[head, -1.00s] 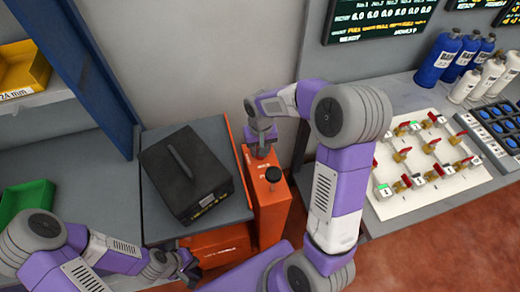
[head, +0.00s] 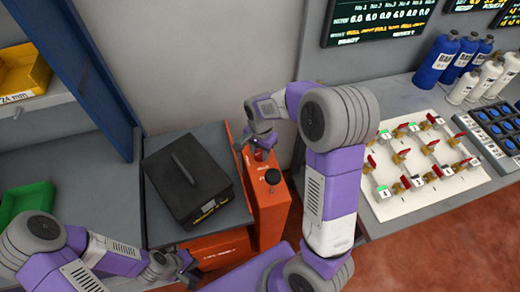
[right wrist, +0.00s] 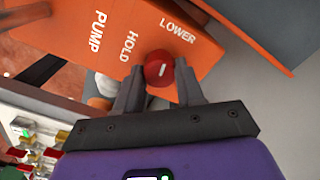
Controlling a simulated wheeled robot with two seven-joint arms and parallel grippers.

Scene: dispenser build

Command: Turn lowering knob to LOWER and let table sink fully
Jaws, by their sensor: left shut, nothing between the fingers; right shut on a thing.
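The mark leans toward the LOWER side. My right gripper (head: 260,152) is shut on the red knob; its fingers flank it in the right wrist view (right wrist: 158,90). The grey lift table (head: 238,214) carries a black box (head: 188,175). My left gripper (head: 188,266) is shut and empty, in front of the table.
A white valve board (head: 400,208) with red handles lies on the right bench, with blue bottles (head: 440,58) behind. A green bin (head: 25,200) and a yellow bin (head: 22,70) are at left. A blue post (head: 95,80) stands beside the lift table.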

